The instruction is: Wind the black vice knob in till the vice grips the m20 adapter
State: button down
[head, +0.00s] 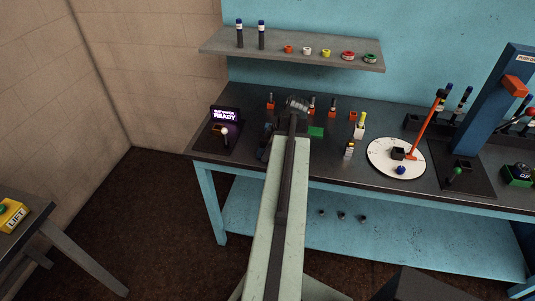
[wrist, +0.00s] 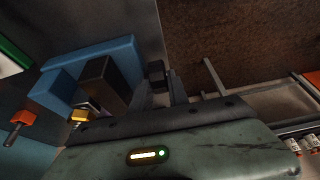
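In the wrist view the blue vice (wrist: 125,55) stands left of my gripper, with a dark jaw block (wrist: 101,80) inside its frame. A small gold-coloured piece, seemingly the m20 adapter (wrist: 80,115), sits by the dark block; I cannot tell whether the jaw touches it. The black vice knob (wrist: 156,70) shows just beyond my gripper (wrist: 162,88), between its two dark fingertips. The fingers stand apart, and I see no clear contact with the knob. In the head view my gripper (head: 297,104) is over the bench, and my arm covers part of the vice area.
The dark bench (head: 330,175) carries small orange holders, a green block (head: 316,132) and a white turntable (head: 385,168) to the right. A lit ready sign (head: 225,114) stands at the left.

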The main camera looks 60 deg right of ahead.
jog(key=shift+s+f, duration=0.1)
jog(key=t+b, duration=0.2)
jog(key=b, duration=0.1)
jog(key=shift+s+d+f+y, duration=0.1)
jog(key=shift+s+f+y, duration=0.1)
jog(key=shift+f+y, duration=0.15)
jog(key=t+b, duration=0.1)
jog(key=b, duration=0.1)
jog(key=t+b, duration=0.1)
jog(key=b, duration=0.1)
jog(key=shift+s+f+t+y, duration=0.2)
jog(key=shift+t+y, duration=0.1)
jog(key=shift+y, duration=0.05)
jog(key=t+y+b, duration=0.1)
jog(key=t+b, duration=0.1)
jog(key=b, duration=0.3)
jog(key=shift+s+d+t, duration=0.1)
jog(key=shift+s+t, duration=0.05)
jog(key=shift+t, duration=0.15)
jog(key=shift+r+t+b, duration=0.15)
jog(key=shift+t+b, duration=0.65)
jog(key=shift+b, duration=0.35)
jog(key=shift+r+y, duration=0.1)
jog(key=shift+y, duration=0.2)
jog(key=shift+r, duration=0.1)
jog(key=c, duration=1.3)
grip_release()
jog(key=shift+o, duration=0.2)
